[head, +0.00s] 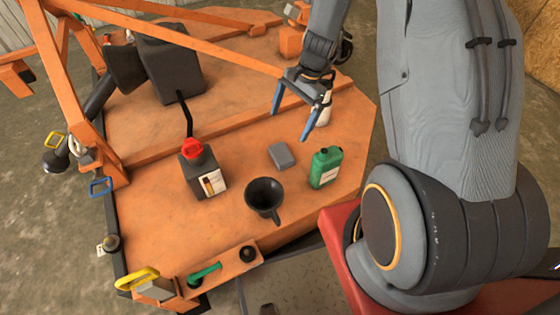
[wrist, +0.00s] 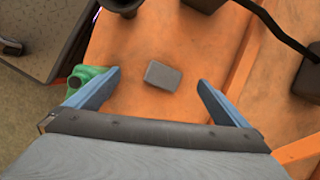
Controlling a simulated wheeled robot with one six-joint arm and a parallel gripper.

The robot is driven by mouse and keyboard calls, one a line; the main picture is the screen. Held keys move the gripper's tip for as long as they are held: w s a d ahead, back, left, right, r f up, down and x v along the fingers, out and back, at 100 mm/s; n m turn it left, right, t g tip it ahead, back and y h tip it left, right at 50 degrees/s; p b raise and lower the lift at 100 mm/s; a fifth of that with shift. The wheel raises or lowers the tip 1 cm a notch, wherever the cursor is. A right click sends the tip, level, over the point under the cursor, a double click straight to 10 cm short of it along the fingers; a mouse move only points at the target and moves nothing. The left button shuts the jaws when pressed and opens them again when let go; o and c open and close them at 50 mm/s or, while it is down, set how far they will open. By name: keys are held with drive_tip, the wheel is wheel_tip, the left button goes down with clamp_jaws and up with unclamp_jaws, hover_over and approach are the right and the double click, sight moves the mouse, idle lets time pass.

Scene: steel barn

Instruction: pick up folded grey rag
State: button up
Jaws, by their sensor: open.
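The folded grey rag (head: 281,156) is a small grey block lying flat on the orange deck (head: 240,150), between the dark funnel and the green bottle. In the wrist view the rag (wrist: 162,75) lies ahead of my fingers, roughly centred between them. My gripper (head: 290,120) has two blue fingers spread apart with nothing between them. It is above the deck, beyond the rag in the head view. The fingers also show in the wrist view (wrist: 152,92). The rag is fully visible.
A green bottle (head: 325,168) stands right of the rag, a black funnel (head: 264,197) in front. A dark can with a red cap (head: 203,172) stands left. A white bottle (head: 324,112) stands partly behind my gripper. An orange bar crosses above the deck.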

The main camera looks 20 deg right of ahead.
sight(282, 152)
drive_tip(key=w+f+m+b, duration=0.1)
drive_tip(key=f, duration=0.3)
drive_tip(key=w+f+m+b, duration=0.1)
drive_tip(key=f, duration=0.3)
drive_tip(key=w+d+f+m+y+b, duration=0.1)
drive_tip(key=f, duration=0.2)
drive_tip(key=shift+w+f+b, duration=0.3)
drive_tip(key=shift+f, duration=0.1)
drive_tip(key=x, duration=0.2)
drive_tip(key=b+x, duration=0.1)
drive_tip(key=x, duration=0.2)
drive_tip(key=b+x, duration=0.1)
drive_tip(key=x, duration=0.1)
drive_tip(key=shift+s+d+f, duration=0.1)
drive_tip(key=shift+d+f, duration=0.1)
drive_tip(key=shift+f, duration=0.2)
drive_tip(key=c, duration=1.1)
drive_tip(key=shift+r, duration=0.1)
wheel_tip(282, 152, up, 10)
drive_tip(key=p, duration=0.2)
drive_tip(key=shift+p, duration=0.3)
